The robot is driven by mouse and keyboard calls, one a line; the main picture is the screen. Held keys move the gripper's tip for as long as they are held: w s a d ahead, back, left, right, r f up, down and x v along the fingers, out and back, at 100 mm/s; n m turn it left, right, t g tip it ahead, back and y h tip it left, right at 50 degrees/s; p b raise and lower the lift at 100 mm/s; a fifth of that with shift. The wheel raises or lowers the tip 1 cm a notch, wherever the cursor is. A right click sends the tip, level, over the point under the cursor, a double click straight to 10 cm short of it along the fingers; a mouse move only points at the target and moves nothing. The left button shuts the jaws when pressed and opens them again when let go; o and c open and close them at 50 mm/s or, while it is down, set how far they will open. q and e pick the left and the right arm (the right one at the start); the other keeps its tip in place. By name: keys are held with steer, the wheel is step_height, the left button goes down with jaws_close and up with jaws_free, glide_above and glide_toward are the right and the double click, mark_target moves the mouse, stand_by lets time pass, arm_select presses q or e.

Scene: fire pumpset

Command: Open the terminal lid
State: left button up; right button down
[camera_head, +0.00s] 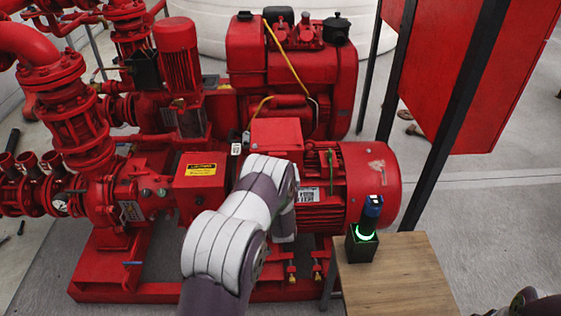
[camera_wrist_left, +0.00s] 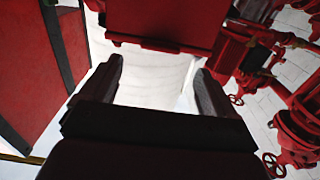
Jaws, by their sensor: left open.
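The red terminal box (camera_head: 275,137), with its lid on top, sits on the red motor (camera_head: 372,182) in the head view. The lid looks closed there. My left arm reaches up in front of the motor and partly covers it. The left gripper is hidden in the head view. In the left wrist view my left gripper (camera_wrist_left: 157,85) is open, its two dark fingers apart with nothing between them. A red surface (camera_wrist_left: 160,22) lies beyond the fingertips at the top; I cannot tell if it is the lid.
A wooden table (camera_head: 398,283) at the lower right holds a dark stand (camera_head: 361,246) with a blue device (camera_head: 371,212) and a green glow. A red cabinet (camera_head: 480,75) on black posts stands at the right. Red pumps and pipes (camera_head: 75,120) fill the left.

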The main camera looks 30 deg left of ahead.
mark_target(277, 155)
arm_select(q)
steer(key=b+x, duration=0.1)
steer(key=x, duration=0.5)
steer(key=shift+w, duration=0.1)
